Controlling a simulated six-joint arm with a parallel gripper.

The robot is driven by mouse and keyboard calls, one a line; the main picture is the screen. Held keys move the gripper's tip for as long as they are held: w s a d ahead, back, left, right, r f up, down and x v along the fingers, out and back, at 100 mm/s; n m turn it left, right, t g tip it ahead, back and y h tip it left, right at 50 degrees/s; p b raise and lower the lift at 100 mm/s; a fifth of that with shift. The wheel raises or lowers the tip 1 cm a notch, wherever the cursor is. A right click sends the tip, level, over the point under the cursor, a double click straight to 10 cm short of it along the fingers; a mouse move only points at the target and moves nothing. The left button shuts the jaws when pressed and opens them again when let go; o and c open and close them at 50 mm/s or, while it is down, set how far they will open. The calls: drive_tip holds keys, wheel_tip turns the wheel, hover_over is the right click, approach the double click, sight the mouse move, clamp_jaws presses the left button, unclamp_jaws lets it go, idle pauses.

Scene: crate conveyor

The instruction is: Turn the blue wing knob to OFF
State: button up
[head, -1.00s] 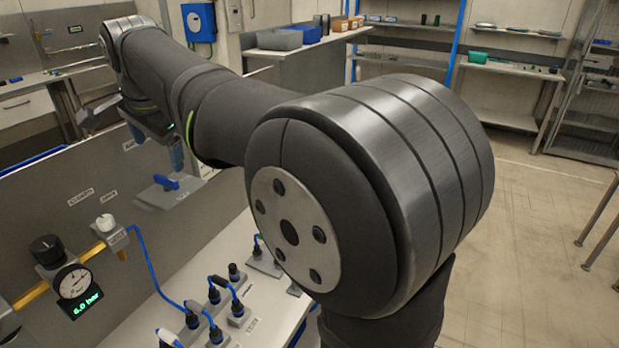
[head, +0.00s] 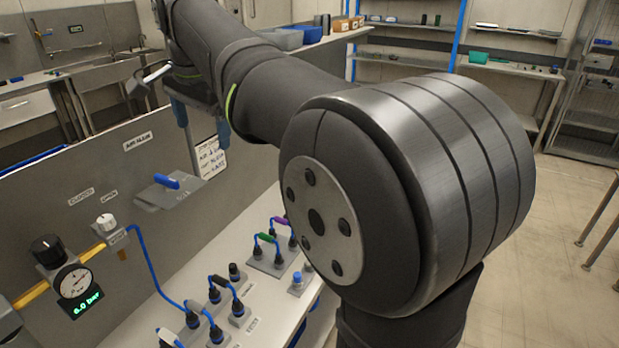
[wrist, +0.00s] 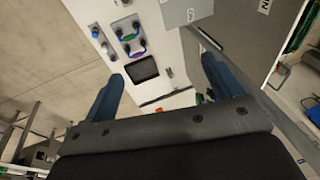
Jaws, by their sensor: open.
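The blue wing knob (head: 167,181) sits on a grey box (head: 160,196) on the upright panel, in the head view. I cannot read its setting; the small label on the box is too blurred. My gripper (head: 203,130) is up and right of the knob, apart from it, with its blue fingers pointing down. In the wrist view my gripper (wrist: 163,68) has its fingers wide apart with nothing between them. A grey box shows at the top edge of the wrist view, but no blue wing knob is visible there.
A gauge (head: 72,282) reading 6.0 bar and a white valve knob (head: 106,222) are on the panel. Several cabled plugs (head: 219,291) stand on the white bench. A paper notice (head: 210,158) is behind the gripper.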

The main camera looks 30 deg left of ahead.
drive_tip(key=w+d+f+g+h, duration=0.2)
drive_tip(key=w+d+f, duration=1)
drive_tip(key=d+f, duration=0.2)
drive_tip(key=shift+w+d+f, duration=0.2)
drive_tip(key=shift+w+d, duration=0.2)
drive_tip(key=shift+d, duration=0.25)
drive_tip(key=s+a+r+t+y, duration=0.1)
drive_tip(key=s+a+r+t, duration=0.1)
drive_tip(key=s+a+r, duration=0.8)
drive_tip(key=shift+s+a+r+y, duration=0.15)
drive_tip(key=shift+a+r+y, duration=0.15)
drive_tip(key=shift+a+r, duration=1.15)
drive_tip(key=shift+a+f, duration=0.3)
drive_tip(key=shift+f, duration=0.1)
